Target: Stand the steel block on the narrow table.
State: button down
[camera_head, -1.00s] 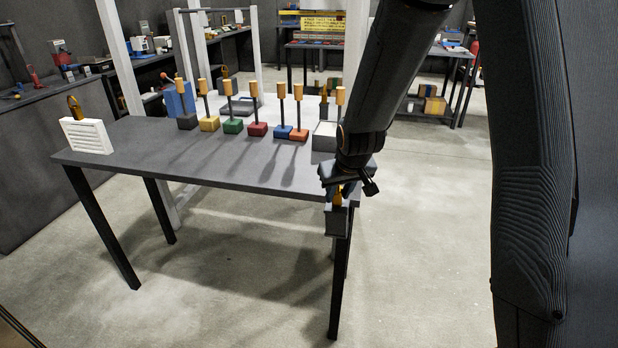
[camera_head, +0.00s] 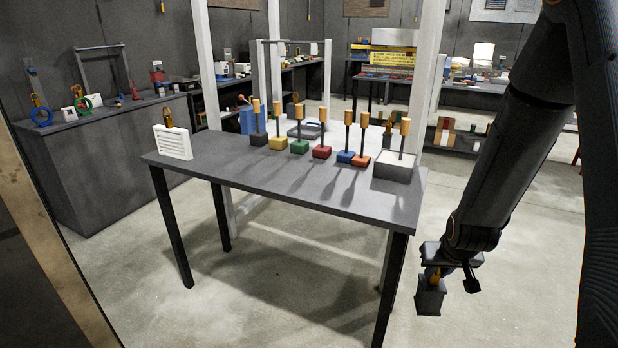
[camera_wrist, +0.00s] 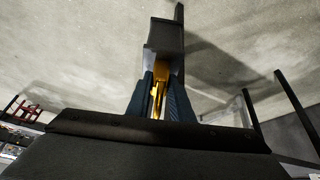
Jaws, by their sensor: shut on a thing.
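My gripper (camera_head: 436,270) is shut on the orange handle of a dark grey block, which looks like the steel block (camera_head: 430,300). The block hangs below the fingers, clear of the floor, just right of the front right corner of a long grey table (camera_head: 290,188). In the wrist view the block (camera_wrist: 165,37) lies beyond the fingertips (camera_wrist: 160,98), with the orange handle between them. I cannot tell whether this grey table is the narrow table.
Several coloured blocks with upright handles, such as a red block (camera_head: 322,152), line the table's back edge. A grey box (camera_head: 392,170) stands at its right end and a white louvred piece (camera_head: 173,142) at its left. The table's front middle is bare. A pale post (camera_head: 420,75) rises behind it.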

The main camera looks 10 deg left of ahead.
aim_at(306, 169)
jog(key=k, duration=0.3)
jog(key=u, duration=2)
jog(key=i, duration=1.6)
jog(key=z, duration=2.55)
